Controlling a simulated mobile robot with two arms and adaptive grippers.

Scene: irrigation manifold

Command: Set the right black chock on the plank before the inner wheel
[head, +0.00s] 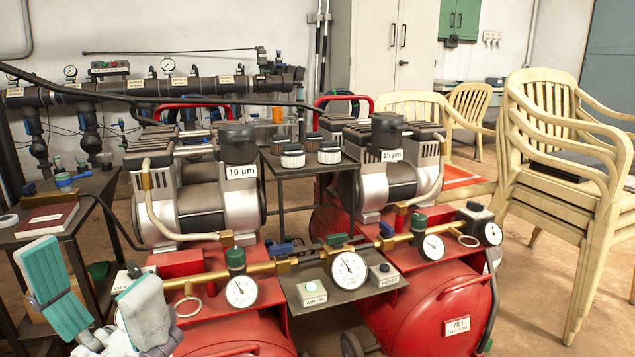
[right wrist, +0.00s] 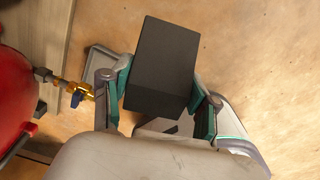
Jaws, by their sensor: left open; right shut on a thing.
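In the right wrist view my right gripper (right wrist: 160,98) is shut on a black chock (right wrist: 165,60), a dark block with a flat face, held between its teal pads. Pale tan floor shows around and beneath it. A greyish wooden board, probably the plank (right wrist: 48,40), lies at the left of that view, apart from the chock. In the head view my left gripper (head: 96,298) is open and empty at the lower left. A dark wheel (head: 355,343) shows in part under the right compressor; I cannot tell whether it is the inner wheel. The right gripper is out of the head view.
Two compressors on red tanks (head: 440,305) fill the middle, with gauges and a brass pipe (head: 285,265) in front. The red tank and a brass valve (right wrist: 75,92) stand close left of my right gripper. Stacked chairs (head: 560,180) are at the right. Floor at the wrist view's right is clear.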

